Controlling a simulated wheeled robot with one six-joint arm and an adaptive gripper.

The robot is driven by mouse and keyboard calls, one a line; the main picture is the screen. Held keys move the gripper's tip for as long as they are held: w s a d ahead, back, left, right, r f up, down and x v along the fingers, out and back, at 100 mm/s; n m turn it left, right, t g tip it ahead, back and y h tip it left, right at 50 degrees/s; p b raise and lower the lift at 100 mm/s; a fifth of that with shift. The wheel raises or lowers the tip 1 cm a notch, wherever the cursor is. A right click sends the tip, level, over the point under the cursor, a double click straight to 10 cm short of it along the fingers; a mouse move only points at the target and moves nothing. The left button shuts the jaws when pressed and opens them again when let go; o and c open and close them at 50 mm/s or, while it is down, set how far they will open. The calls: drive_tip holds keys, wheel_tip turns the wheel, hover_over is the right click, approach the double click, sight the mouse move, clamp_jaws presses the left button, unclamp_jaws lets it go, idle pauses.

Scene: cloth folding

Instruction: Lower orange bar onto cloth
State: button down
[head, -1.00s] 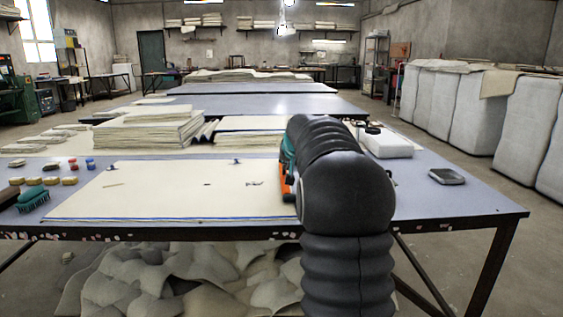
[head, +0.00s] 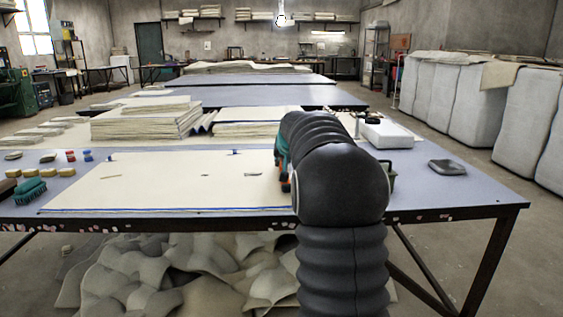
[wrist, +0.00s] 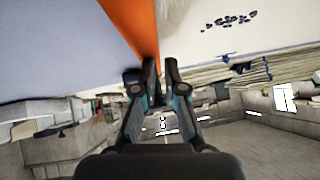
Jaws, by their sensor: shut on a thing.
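The cream cloth (head: 150,185) lies flat on the blue-grey table (head: 440,200), with a blue line along its front edge. The orange bar (wrist: 130,22) fills the top middle of the wrist view, along the boundary between bare table and cloth (wrist: 205,45). My gripper (wrist: 160,68) is shut on the bar. In the head view only a sliver of the bar (head: 285,186) shows at the cloth's right side. My dark arm hides the rest and most of the gripper. I cannot tell whether the bar touches the cloth.
Stacked cloths (head: 145,122) stand behind the cloth. A green brush (head: 30,191), yellow blocks (head: 67,172) and small red and blue items are at the left. A white box (head: 388,135) and a grey tray (head: 447,167) are at the right. The table's right front is clear.

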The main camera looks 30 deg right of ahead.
drive_tip(key=shift+a+f, duration=0.2)
drive_tip(key=shift+f, duration=0.3)
drive_tip(key=v, duration=1.2)
drive_tip(key=shift+d+r, duration=0.2)
drive_tip(key=shift+r, duration=0.25)
drive_tip(key=s+a+f+n+g+y, duration=0.1)
drive_tip(key=s+a+f+n, duration=0.1)
drive_tip(key=s+a, duration=0.65)
drive_tip(key=s+a+f+n+y, duration=0.1)
drive_tip(key=s+a+f, duration=0.2)
drive_tip(key=s+a, duration=0.6)
drive_tip(key=s+a+f+n+g, duration=0.1)
drive_tip(key=s+a+f, duration=0.3)
drive_tip(key=s+f, duration=0.2)
drive_tip(key=s+a+f+n+g, duration=0.1)
drive_tip(key=s+a+f, duration=0.4)
drive_tip(key=s, duration=0.5)
drive_tip(key=shift+s+a+f+n+y, duration=0.25)
drive_tip(key=shift+a+f+n+y, duration=0.15)
drive_tip(key=shift+n, duration=0.3)
